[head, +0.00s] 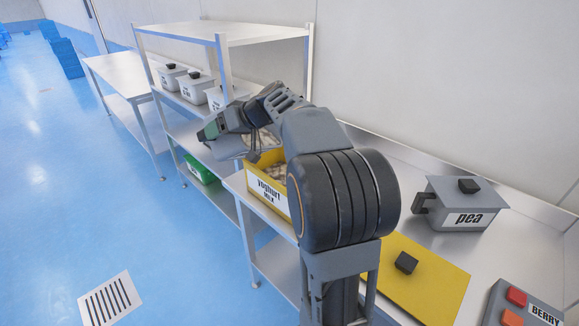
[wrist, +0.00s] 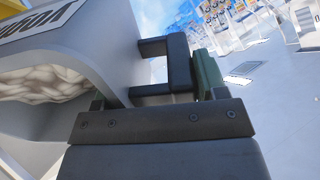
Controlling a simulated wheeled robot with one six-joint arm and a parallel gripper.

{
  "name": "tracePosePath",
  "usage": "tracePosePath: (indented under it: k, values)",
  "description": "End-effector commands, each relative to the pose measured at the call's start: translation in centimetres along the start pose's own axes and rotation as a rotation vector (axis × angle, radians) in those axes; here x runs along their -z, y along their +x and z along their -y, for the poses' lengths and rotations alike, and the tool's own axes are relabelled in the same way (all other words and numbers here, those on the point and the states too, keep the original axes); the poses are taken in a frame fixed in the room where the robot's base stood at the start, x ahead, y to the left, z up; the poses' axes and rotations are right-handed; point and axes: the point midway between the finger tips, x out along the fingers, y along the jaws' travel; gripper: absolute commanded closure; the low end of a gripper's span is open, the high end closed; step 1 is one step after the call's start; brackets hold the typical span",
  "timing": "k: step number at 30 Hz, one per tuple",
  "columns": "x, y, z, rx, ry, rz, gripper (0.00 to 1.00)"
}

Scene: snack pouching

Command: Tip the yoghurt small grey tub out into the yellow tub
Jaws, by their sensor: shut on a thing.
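The small grey tub (wrist: 115,40) fills the left of the wrist view, tilted well over, with an upside-down label partly cut off. Pale lumpy contents (wrist: 45,85) show inside it. My gripper (wrist: 160,98) is shut on its dark handle (wrist: 178,66). In the head view the grey tub (head: 231,151) is partly hidden by my arm, at the yellow tub's far-left side and above it. The yellow tub (head: 263,194), labelled yoghurt and milk, stands on the steel bench. Pale lumps show inside it; my arm hides its right part.
A lidded grey pea tub (head: 463,205) stands at the right. A yellow lid (head: 430,282) with a black knob lies in front, near a button box (head: 522,305). Several lidded tubs (head: 195,87) sit on the rack (head: 225,33) behind. A green crate (head: 201,172) is on a lower shelf.

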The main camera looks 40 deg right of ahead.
Motion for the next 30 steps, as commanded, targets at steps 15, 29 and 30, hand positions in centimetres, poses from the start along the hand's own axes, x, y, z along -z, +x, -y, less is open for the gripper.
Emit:
tracePosePath:
  k: [15, 29, 30]
  values:
    - [-0.3, -0.7, -0.2, 0.030, -0.002, -0.055, 0.84]
    - [-0.4, -1.4, -0.1, 0.056, -0.002, -0.099, 0.84]
    - [-0.4, -1.5, -0.2, 0.058, -0.002, -0.102, 0.84]
